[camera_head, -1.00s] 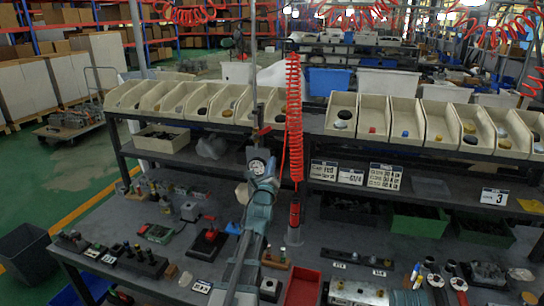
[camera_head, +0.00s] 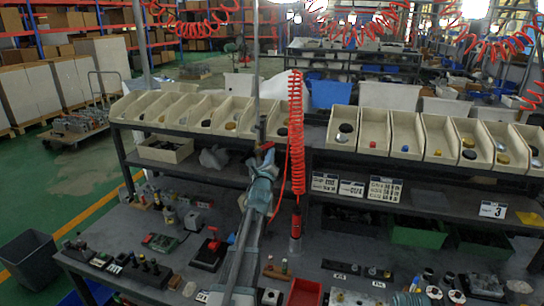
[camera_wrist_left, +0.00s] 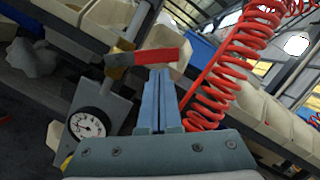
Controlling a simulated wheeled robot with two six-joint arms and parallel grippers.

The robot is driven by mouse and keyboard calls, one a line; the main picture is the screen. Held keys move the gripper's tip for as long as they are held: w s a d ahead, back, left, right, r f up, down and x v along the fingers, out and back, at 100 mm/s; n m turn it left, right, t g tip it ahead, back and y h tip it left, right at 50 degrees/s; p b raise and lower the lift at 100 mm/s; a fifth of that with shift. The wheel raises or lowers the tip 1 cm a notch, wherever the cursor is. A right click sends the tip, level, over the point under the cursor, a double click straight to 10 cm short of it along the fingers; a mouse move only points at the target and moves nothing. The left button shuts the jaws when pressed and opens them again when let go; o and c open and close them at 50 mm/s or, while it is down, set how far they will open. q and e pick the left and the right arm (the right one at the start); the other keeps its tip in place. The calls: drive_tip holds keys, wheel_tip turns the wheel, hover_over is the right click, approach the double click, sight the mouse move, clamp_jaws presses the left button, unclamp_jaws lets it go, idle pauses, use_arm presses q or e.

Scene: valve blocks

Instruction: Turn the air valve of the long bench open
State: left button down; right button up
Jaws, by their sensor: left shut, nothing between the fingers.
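The air valve has a red lever (camera_wrist_left: 155,57) on a brass body (camera_wrist_left: 122,62). In the left wrist view the lever points right across the picture, away from its post. A round white gauge (camera_wrist_left: 87,123) sits lower on the same mount. In the head view the red lever (camera_head: 267,147) shows small on the upright post, and the gauge is hidden behind my arm. My left gripper (camera_wrist_left: 160,74) is shut and empty, its fingertips right at the lever. I cannot tell whether they touch it. In the head view the left gripper (camera_head: 267,160) reaches up over the bench. My right gripper is out of view.
A coiled red hose (camera_head: 296,135) hangs just right of my gripper. Cream bins (camera_head: 345,127) line the upper shelf (camera_head: 400,160) behind. Blocks, a red tray (camera_head: 305,293) and small parts crowd the bench top (camera_head: 330,255).

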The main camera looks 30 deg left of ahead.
use_arm(q)
drive_tip(key=shift+a+r+p, duration=0.1)
drive_tip(key=shift+r+p, duration=0.2)
drive_tip(key=shift+p, duration=0.05)
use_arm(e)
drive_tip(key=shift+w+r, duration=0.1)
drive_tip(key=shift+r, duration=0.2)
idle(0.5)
